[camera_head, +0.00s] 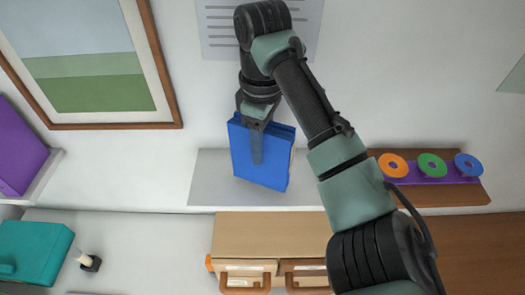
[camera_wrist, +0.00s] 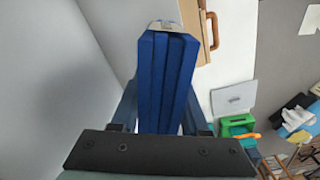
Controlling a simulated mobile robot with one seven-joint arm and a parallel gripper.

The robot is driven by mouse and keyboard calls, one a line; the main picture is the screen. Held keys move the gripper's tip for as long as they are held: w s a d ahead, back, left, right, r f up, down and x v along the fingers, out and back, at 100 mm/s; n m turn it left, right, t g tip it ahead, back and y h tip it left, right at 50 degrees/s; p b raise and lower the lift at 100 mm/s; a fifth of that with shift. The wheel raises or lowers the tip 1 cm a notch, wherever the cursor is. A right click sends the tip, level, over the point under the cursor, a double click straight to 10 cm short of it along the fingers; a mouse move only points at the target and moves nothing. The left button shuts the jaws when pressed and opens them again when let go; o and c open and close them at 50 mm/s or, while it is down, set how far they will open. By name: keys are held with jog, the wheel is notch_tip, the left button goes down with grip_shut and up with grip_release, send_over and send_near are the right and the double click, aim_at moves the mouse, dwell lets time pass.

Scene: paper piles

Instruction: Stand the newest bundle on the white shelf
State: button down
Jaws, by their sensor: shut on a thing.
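A blue bundle (camera_head: 269,172) is upright and slightly tilted in front of the white shelf (camera_head: 210,180), in the middle of the head view. My gripper (camera_head: 257,150) comes down from above and is shut on the bundle. In the wrist view the bundle (camera_wrist: 168,75) stands between my two fingers, its several blue layers seen edge-on, with a pale metal clip (camera_wrist: 166,26) at the far end. I cannot tell whether its lower edge touches the shelf. No other bundle shows on the visible part of the shelf.
A wooden shelf with orange, green and blue discs (camera_head: 432,165) is at the right, partly behind my arm. A purple thing (camera_head: 18,150) and a teal box (camera_head: 35,250) are at the left. A framed picture (camera_head: 95,125) hangs above.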

jog(key=shift+f+p, duration=0.3)
jog(key=shift+f, duration=0.85)
jog(key=shift+f, duration=0.15)
jog(key=shift+c, duration=2)
grip_release()
notch_tip(320, 180, up, 12)
jog(key=shift+r, duration=0.2)
